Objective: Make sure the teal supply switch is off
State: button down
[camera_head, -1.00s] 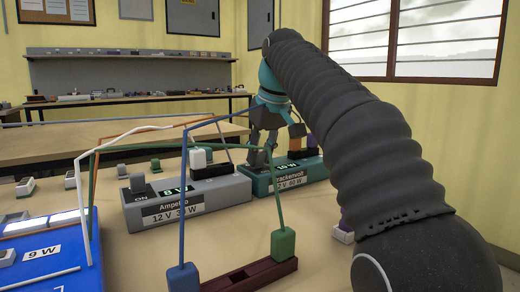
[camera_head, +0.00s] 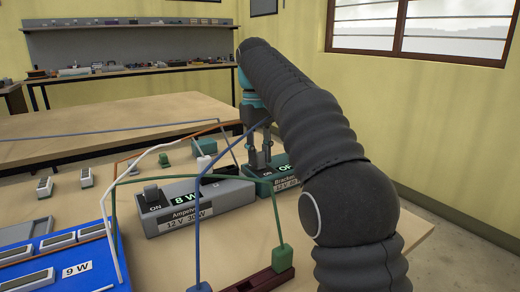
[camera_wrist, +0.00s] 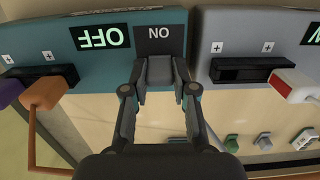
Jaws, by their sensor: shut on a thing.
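The teal supply (camera_head: 258,188), with a label that seems to read "Brackenvolt 12 V 60 W", stands on the table right of the grey supply. It also shows upside down in the wrist view (camera_wrist: 95,58). Its green display (camera_wrist: 100,37) reads OFF. Its grey switch lever (camera_wrist: 160,72) is beside an ON mark on its top. My gripper (camera_wrist: 159,88) is shut on the switch lever, one finger on each side. In the head view my gripper (camera_head: 259,160) reaches down at the teal supply, and my arm hides its right part.
The grey supply (camera_head: 165,222) stands close by and its display reads 8 W. A blue lightbox (camera_head: 95,257) with unlit strips is at front left. Coloured wires arch across the table. A dark red connector block (camera_head: 262,281) lies in front.

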jog(key=shift+a, duration=0.1)
dwell(0.3)
jog(key=c, duration=0.9)
grip_release()
jog(key=shift+s+d+t+b, duration=0.2)
jog(key=shift+t+b, duration=0.1)
jog(key=shift+b, duration=0.05)
jog(key=shift+s+d+f+t+y+b, duration=0.25)
jog(key=shift+t+y+b, duration=0.35)
jog(key=shift+b, duration=0.45)
jog(key=b, duration=0.3)
jog(key=t+y+b, duration=0.1)
jog(key=b, duration=0.2)
jog(key=shift+s+f+t, duration=0.15)
jog(key=shift+f+t, duration=0.05)
jog(key=shift+t, duration=0.1)
jog(key=shift+b, duration=0.45)
